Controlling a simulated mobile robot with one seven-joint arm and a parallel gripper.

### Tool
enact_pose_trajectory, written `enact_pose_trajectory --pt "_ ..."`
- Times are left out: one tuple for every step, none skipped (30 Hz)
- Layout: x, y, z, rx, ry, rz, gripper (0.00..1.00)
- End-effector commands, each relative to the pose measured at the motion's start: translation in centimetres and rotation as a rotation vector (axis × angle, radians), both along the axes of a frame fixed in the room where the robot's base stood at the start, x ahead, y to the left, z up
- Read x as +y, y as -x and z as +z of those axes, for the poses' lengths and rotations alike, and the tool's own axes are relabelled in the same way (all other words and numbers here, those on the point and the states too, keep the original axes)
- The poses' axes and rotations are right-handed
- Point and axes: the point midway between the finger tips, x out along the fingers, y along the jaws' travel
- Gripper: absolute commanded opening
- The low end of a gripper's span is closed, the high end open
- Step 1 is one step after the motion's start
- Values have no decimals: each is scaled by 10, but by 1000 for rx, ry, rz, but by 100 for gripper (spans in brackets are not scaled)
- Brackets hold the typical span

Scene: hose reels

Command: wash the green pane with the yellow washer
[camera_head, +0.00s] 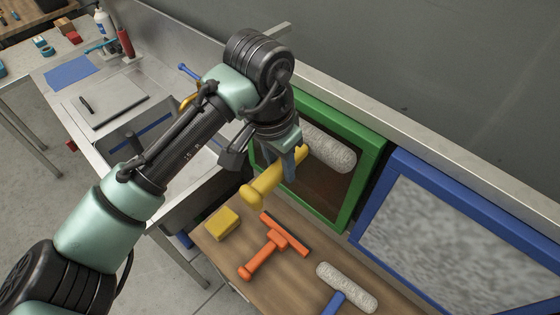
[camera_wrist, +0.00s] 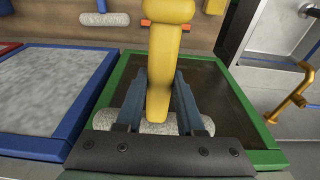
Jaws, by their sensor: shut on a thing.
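The green pane (camera_head: 374,168) has a green frame around a dark brown surface; its frame also shows in the wrist view (camera_wrist: 117,82). My gripper (camera_head: 297,160) is shut on the handle of the yellow washer (camera_head: 262,186), which also fills the middle of the wrist view (camera_wrist: 163,60). The washer's pale fuzzy roller (camera_head: 328,147) lies across the upper part of the green pane, inside the frame. I cannot tell whether it presses on the surface. The visible glass looks brown, without white suds. My fingers hide part of the roller in the wrist view.
A blue-framed pane (camera_head: 368,198) covered in mottled grey-white stands to the right. On the wooden bench below lie an orange squeegee (camera_head: 262,254), a blue-handled washer (camera_head: 347,287) and a yellow block (camera_head: 222,223). A metal sink counter (camera_head: 108,104) is at left; a wall stands behind.

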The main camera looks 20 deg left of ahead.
Motion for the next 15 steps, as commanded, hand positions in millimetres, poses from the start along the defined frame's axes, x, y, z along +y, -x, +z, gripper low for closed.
enact_pose_trajectory --pt "0 -1 1 -4 2 1 0" --pt "0 -1 1 -4 2 2 0" --pt "0 -1 1 -5 2 2 0" --pt "0 -1 1 -5 2 2 0" --pt "0 -2 1 -5 2 2 0" --pt "0 -2 1 -5 2 2 0" --pt "0 -2 1 -5 2 2 0" --pt "0 -2 1 -5 2 2 0" --pt "0 -2 0 -6 2 2 0" --pt "-1 -2 -1 -6 2 2 0" --pt "-1 -2 -2 -5 3 2 0" --pt "-1 -1 -4 -5 3 2 0" --pt "-1 -1 -7 -5 3 2 0" --pt "-1 -1 -9 -5 3 2 0" --pt "-1 -1 -13 -5 3 2 0"
